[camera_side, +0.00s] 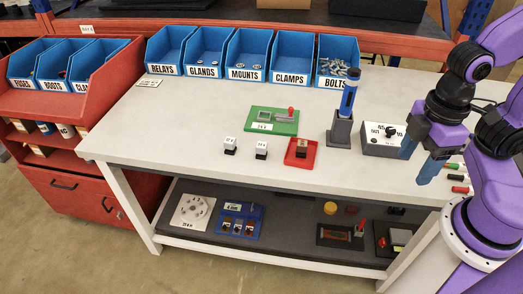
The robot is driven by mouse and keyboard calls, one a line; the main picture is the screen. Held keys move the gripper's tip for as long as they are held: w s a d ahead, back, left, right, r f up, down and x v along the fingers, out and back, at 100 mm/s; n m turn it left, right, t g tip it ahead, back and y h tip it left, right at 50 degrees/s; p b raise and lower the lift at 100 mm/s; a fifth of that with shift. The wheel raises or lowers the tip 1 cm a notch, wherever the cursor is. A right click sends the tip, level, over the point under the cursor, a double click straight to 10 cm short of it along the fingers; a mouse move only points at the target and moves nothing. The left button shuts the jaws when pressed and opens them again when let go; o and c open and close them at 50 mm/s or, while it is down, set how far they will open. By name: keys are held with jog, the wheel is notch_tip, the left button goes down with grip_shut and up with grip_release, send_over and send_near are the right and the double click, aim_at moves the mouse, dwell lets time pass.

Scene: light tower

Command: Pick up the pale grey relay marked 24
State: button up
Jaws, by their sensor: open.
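Two small pale grey relays with dark bases stand on the bench top: a left relay (230,142) and a right relay (261,147). Each has dark marking on it, too small for me to read with certainty, so I cannot tell which is marked 24. My gripper (415,168) is at the right, above the front right part of the bench. Its two blue fingers are apart, pointing down, with nothing between them. It is well to the right of both relays and touches neither.
A red tray (291,161) holds a brown block (302,148). Behind is a green board (258,128). A grey holder (341,132) with a blue tool and a switch box (380,149) stand between the relays and my gripper. Blue bins (247,75) line the back.

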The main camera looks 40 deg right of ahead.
jog(key=w+a+f+n+t+h, duration=0.1)
jog(key=w+a+f+n+h, duration=0.15)
jog(key=w, duration=0.35)
jog(key=w+a+f+n+t+h, duration=0.1)
jog(key=w+a+n+h, duration=0.1)
jog(key=w+a, duration=0.3)
jog(key=w+a+f+n+t+h, duration=0.1)
jog(key=w+a+f+n+h, duration=0.15)
jog(key=w, duration=0.45)
jog(key=n+t+h, duration=0.3)
jog(key=n+t, duration=0.3)
jog(key=n, duration=0.1)
send_near(261, 146)
jog(key=x, duration=0.7)
jog(key=shift+w+a+r, duration=0.1)
jog(key=shift+w+r, duration=0.05)
jog(key=shift+w, duration=0.15)
jog(key=shift+s+x, duration=0.15)
jog(key=shift+x, duration=1.15)
jog(key=shift+s+x, duration=0.15)
jog(key=shift+x, duration=1.1)
jog(key=shift+d, duration=0.2)
jog(key=c, duration=1)
